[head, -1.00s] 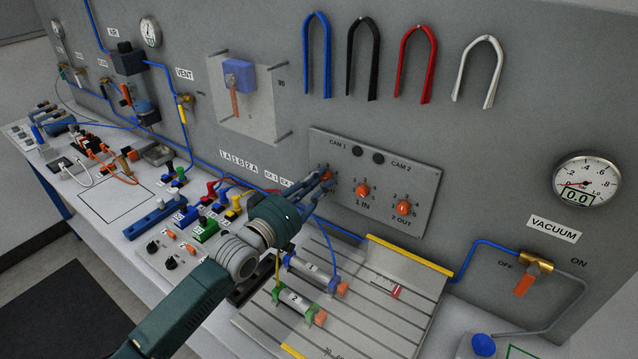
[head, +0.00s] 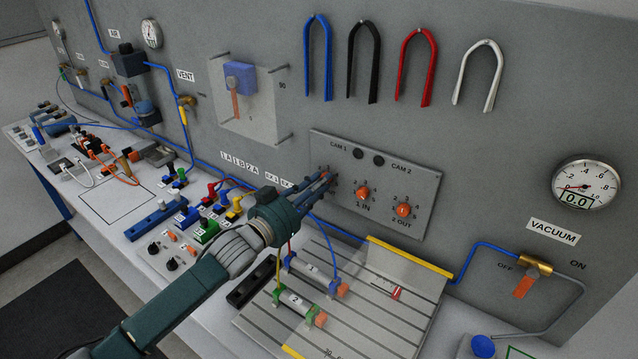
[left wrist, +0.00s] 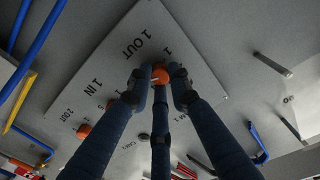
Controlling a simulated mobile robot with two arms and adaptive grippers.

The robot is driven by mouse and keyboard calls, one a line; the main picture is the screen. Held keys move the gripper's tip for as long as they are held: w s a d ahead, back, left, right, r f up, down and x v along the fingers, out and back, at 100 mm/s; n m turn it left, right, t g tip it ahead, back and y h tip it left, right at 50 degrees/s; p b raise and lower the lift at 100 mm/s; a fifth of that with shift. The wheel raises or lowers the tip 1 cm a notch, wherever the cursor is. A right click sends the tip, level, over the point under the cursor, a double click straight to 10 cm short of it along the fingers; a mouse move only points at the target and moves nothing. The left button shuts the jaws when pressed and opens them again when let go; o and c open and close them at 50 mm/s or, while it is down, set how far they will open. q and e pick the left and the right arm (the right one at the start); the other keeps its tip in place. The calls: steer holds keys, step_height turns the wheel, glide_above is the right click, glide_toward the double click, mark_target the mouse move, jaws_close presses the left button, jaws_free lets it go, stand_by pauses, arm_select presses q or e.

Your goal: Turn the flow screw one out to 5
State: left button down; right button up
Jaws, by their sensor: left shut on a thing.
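The flow screw 1 OUT is an orange knob (left wrist: 160,74) under the label "1 OUT" in the left wrist view. It sits at the left of the grey flow panel (head: 385,222). My left gripper (head: 328,177) reaches it, and its three blue fingers (left wrist: 160,84) are shut around the knob. In the head view the fingers hide this knob and most of its scale. A small pale mark shows on the knob, but I cannot read its setting. The 1 IN screw (head: 362,193) and the 2 OUT screw (head: 403,210) are beside it. My right gripper is out of view.
Cylinders 1 (head: 313,270) and 2 (head: 296,301) lie on the slotted plate (head: 345,325) below, with thin tubes rising near my gripper. A vacuum gauge (head: 586,186) and valve (head: 537,265) are at right.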

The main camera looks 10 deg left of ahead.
arm_select(q)
steer(key=shift+m, duration=0.8)
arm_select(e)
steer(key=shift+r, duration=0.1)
arm_select(q)
steer(key=c, duration=1.6)
jaws_free()
steer(key=v, duration=1.2)
steer(key=shift+s+r, duration=0.1)
steer(key=shift+r, duration=0.05)
steer(key=shift+a, duration=0.1)
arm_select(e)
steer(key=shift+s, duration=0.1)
